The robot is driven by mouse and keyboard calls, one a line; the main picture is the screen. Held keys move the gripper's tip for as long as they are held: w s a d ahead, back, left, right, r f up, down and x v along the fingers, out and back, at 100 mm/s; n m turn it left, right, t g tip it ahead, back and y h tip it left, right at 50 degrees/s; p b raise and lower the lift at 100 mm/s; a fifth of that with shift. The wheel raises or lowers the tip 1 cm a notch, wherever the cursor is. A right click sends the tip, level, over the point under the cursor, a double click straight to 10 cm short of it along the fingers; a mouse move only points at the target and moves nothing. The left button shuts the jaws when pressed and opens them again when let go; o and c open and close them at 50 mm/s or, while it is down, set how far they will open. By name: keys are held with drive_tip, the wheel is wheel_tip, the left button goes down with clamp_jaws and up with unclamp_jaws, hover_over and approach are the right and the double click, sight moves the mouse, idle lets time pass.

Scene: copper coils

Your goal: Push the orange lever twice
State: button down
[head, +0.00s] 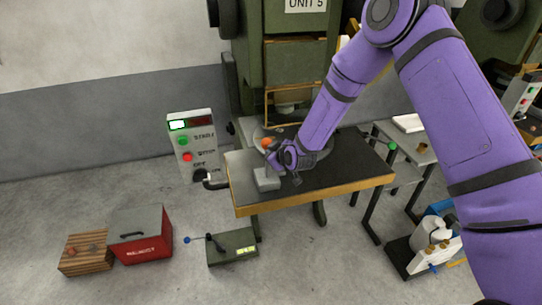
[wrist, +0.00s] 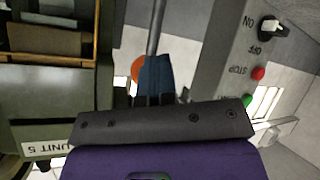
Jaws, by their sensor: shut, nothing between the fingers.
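The orange lever's round knob (head: 267,143) shows above a grey block (head: 267,178) on the near left part of the dark table top. My gripper (head: 274,160) is beside the knob, just below and right of it in the head view. In the wrist view the orange knob (wrist: 136,69) is partly hidden behind the left side of my gripper's blue-grey fingers (wrist: 155,78). The fingers are shut with nothing between them. A grey rod (wrist: 155,30) runs up beyond the fingertips. I cannot tell whether the fingers touch the lever.
A wood-edged table (head: 340,192) stands before the green press (head: 294,60). A control box (head: 192,143) with green and red buttons is at left. A red toolbox (head: 140,240), wooden box (head: 86,253) and green lever box (head: 233,247) are on the floor. Front floor is clear.

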drive_tip(key=shift+w+a+r, duration=0.2)
drive_tip(key=shift+w, duration=0.55)
drive_tip(key=shift+w+a+r, duration=0.15)
drive_tip(key=shift+w+a, duration=0.05)
drive_tip(key=shift+w, duration=0.5)
idle(1.5)
idle(0.5)
drive_tip(key=s+d+f, duration=0.1)
drive_tip(key=s+d, duration=0.1)
drive_tip(key=s, duration=0.5)
drive_tip(key=shift+s+f, duration=0.15)
drive_tip(key=shift+f, duration=0.15)
idle(0.6)
drive_tip(key=shift+s+d+f, duration=0.15)
drive_tip(key=shift+s+d, duration=0.1)
drive_tip(key=shift+s, duration=0.55)
drive_tip(key=shift+s+d+f, duration=0.2)
drive_tip(key=shift+s, duration=0.6)
drive_tip(key=shift+s+d+f, duration=0.15)
drive_tip(key=shift+s+d, duration=0.1)
drive_tip(key=shift+s, duration=0.55)
